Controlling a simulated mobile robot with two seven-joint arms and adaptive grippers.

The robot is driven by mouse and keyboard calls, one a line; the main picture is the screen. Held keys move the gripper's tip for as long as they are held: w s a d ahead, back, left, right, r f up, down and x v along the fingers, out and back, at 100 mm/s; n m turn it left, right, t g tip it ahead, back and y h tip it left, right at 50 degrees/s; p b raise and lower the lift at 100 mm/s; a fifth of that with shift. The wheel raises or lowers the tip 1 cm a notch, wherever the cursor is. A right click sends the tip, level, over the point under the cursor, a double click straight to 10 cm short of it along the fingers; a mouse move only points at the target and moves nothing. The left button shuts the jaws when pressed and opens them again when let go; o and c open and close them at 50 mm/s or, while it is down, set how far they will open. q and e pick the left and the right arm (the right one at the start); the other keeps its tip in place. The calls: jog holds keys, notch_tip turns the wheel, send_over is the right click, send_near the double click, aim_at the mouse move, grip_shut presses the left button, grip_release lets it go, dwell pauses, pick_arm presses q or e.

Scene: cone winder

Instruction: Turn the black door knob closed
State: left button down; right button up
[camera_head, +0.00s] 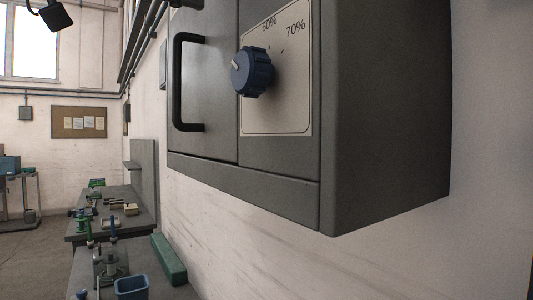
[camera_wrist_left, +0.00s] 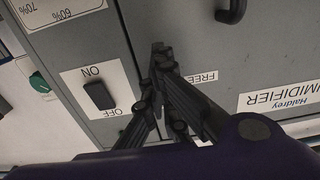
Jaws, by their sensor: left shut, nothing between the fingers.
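My left gripper (camera_wrist_left: 160,50) is in the left wrist view, shut and empty, with its black fingertips together in front of the grey cabinet face. A label reading FREE (camera_wrist_left: 202,77) is just right of the fingers. No black door knob shows clearly by that label; the fingers cover part of the panel there. A black knob (camera_wrist_left: 99,95) sits on a white ON/OFF plate left of the fingers, apart from them. The grey cabinet door (camera_head: 205,140) with a black bar handle (camera_head: 180,80) shows in the head view. Neither gripper shows in the head view.
A blue dial (camera_head: 252,72) marked with percentages stands out from the cabinet beside the door. A green knob (camera_wrist_left: 40,82) is at the left in the wrist view. Workbenches with a blue bin (camera_head: 132,287) and a green block (camera_head: 168,260) are at lower left.

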pick_arm(q)
jog(key=shift+s+d, duration=0.1)
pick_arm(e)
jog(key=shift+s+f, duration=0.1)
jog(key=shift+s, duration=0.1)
pick_arm(q)
jog(key=shift+r, duration=0.3)
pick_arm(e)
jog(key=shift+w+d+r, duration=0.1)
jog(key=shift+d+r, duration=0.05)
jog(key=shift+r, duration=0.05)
pick_arm(q)
jog(key=shift+r, duration=0.45)
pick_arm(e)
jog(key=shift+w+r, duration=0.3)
pick_arm(q)
jog(key=shift+f+p, duration=0.1)
jog(key=shift+p, duration=0.2)
jog(key=p+v, duration=0.2)
jog(key=v, duration=0.1)
jog(key=f+p+v, duration=0.1)
jog(key=v, duration=0.1)
jog(key=shift+s+a+p, duration=0.15)
jog(key=shift+a+p, duration=0.05)
jog(key=shift+p, duration=0.2)
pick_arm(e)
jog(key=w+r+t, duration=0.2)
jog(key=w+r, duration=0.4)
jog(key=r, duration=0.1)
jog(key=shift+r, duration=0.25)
